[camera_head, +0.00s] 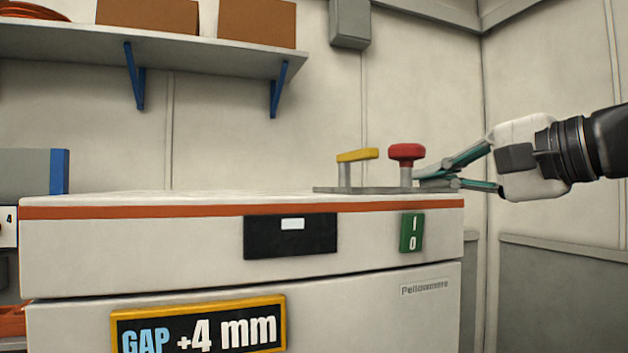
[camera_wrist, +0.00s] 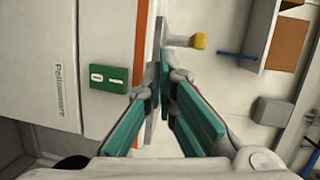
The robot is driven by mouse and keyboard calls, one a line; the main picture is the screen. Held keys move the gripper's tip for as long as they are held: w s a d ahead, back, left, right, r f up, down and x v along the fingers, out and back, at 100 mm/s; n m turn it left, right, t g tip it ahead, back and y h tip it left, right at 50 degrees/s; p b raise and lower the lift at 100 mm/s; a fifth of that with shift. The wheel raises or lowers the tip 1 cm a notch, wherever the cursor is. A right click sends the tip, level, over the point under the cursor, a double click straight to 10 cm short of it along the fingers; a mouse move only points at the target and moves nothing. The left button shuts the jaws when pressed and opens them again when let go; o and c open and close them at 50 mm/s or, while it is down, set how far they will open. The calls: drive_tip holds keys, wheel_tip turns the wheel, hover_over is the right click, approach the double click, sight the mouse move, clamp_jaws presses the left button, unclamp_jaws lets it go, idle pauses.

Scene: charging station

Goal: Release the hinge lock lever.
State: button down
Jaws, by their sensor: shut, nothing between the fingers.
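A yellow-topped lever (camera_head: 357,156) and a red mushroom-shaped knob (camera_head: 406,152) stand on posts on a flat grey plate (camera_head: 330,190) on top of the white cabinet (camera_head: 130,245). I cannot tell for sure which one is the hinge lock lever. My gripper (camera_head: 418,178) comes in from the right, its teal fingers low over the plate, tips right beside the red knob's post. In the wrist view my gripper (camera_wrist: 166,72) has its fingertips together and empty. The yellow top (camera_wrist: 198,41) shows past them; the red knob is mostly hidden behind the fingers.
The cabinet front has a black panel (camera_head: 290,236), a green I/O switch (camera_head: 411,232) and a sign (camera_head: 200,326) reading "GAP +4 mm". A shelf (camera_head: 200,50) with boxes hangs on the back wall. The cabinet top left of the plate looks clear.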

drive_tip(key=shift+m+t, duration=0.6)
drive_tip(key=shift+t, duration=0.3)
drive_tip(key=r, duration=0.1)
drive_tip(key=w+d+r, duration=0.2)
drive_tip(key=shift+d+r+b, duration=0.25)
drive_tip(key=shift+b, duration=0.1)
drive_tip(key=p+x, duration=0.1)
drive_tip(key=x, duration=0.9)
drive_tip(key=shift+a+p, duration=0.1)
drive_tip(key=shift+p, duration=0.2)
drive_tip(key=shift+s, duration=0.15)
